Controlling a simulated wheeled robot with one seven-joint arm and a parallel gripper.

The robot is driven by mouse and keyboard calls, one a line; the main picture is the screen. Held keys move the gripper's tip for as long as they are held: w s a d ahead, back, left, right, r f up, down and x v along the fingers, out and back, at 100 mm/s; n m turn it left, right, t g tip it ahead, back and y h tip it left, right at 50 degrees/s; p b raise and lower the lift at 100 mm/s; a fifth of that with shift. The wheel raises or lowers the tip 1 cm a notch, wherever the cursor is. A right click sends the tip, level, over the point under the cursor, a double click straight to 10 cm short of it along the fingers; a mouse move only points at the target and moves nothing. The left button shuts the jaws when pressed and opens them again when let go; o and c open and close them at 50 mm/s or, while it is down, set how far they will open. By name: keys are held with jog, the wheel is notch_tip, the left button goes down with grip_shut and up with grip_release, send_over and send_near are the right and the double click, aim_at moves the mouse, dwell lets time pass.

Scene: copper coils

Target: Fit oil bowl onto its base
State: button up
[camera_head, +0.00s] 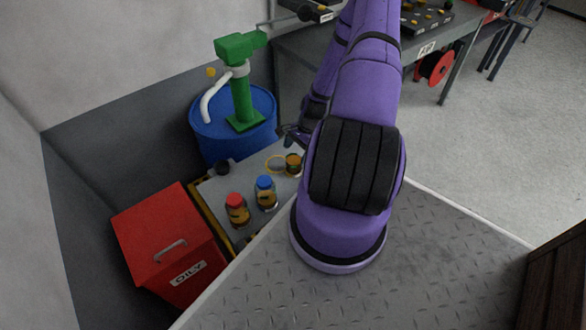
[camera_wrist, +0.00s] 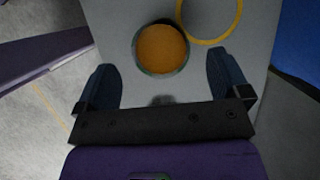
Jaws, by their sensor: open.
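An amber-filled round bowl (camera_wrist: 161,49), which looks like the oil bowl, sits on a grey surface in the wrist view. It also shows in the head view (camera_head: 293,164), beside my arm. My gripper (camera_wrist: 160,68) is open, with one dark finger to each side of the bowl's near part; I see no contact. In the head view my gripper is mostly hidden by my purple arm. A yellow ring (camera_wrist: 238,22) lies on the surface beside the bowl, apart from it. I cannot tell which thing is the bowl's base.
A red-lidded jar (camera_head: 237,209) and a blue-lidded jar (camera_head: 265,192) stand on the same grey surface (camera_head: 215,190). A blue drum (camera_head: 205,135) with a green pump (camera_head: 242,100) stands behind. A red bin (camera_head: 165,240) is at left. A workbench (camera_head: 300,50) is at the back.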

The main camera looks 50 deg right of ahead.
aim_at(288, 171)
jog(key=shift+x, duration=3.05)
jog(key=c, duration=1.2)
jog(key=shift+d+r, duration=0.1)
jog(key=shift+r, duration=0.65)
notch_tip(288, 171, up, 2)
jog(key=shift+r, duration=0.15)
jog(key=s+d, duration=0.3)
jog(key=s, duration=0.4)
jog(key=s+d+r, duration=0.1)
jog(key=s+d, duration=0.2)
jog(key=s, duration=0.4)
jog(key=shift+s+d, duration=0.25)
jog(key=shift+d, duration=0.05)
